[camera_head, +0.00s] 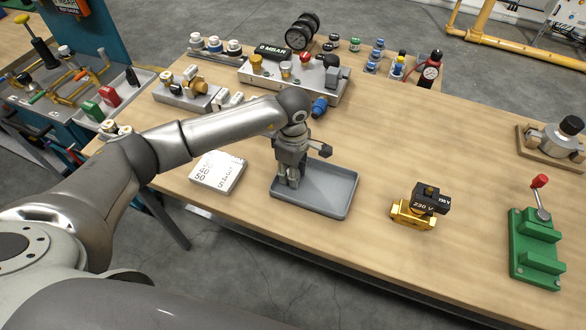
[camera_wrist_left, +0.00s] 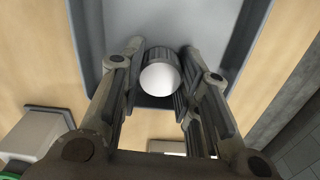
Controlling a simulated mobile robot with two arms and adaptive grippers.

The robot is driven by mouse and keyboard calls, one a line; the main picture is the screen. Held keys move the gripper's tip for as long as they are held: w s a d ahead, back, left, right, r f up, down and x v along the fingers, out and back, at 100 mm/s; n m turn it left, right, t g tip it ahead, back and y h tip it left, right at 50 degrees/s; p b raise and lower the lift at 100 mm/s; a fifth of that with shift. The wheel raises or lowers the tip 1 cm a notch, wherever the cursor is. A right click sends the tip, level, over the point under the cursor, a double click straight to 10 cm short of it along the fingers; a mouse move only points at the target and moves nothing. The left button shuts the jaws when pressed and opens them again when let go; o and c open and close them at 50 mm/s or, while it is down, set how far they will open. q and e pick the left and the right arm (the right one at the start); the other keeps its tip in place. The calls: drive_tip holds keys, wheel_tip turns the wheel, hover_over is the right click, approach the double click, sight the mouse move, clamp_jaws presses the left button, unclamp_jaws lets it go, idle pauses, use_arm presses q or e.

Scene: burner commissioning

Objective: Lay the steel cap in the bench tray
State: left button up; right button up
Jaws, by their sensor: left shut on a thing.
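My left gripper (camera_wrist_left: 156,85) is shut on the steel cap (camera_wrist_left: 160,79), a short round piece with a bright pale end face, seen between the two fingers in the left wrist view. In the head view my left gripper (camera_head: 289,180) points down over the left part of the grey bench tray (camera_head: 330,190). The cap is hidden by the fingers there. The tray floor also shows behind the cap in the left wrist view (camera_wrist_left: 115,25). I cannot tell whether the cap touches the tray floor. My right gripper is not in view.
A brass solenoid valve (camera_head: 413,211) stands to the right, and a green clamp fixture (camera_head: 537,245) farther right. A manifold block (camera_head: 290,78) and several small fittings stand behind. The bench between tray and valve is clear.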

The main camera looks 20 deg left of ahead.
use_arm(q)
drive_tip(key=shift+f+b, duration=0.2)
drive_tip(key=shift+b, duration=0.15)
drive_tip(key=o, duration=1.1)
drive_tip(key=shift+r, duration=0.1)
drive_tip(key=shift+r+p, duration=0.2)
drive_tip(key=shift+p, duration=0.15)
drive_tip(key=shift+r+b, duration=1.35)
drive_tip(key=shift+r, duration=4.65)
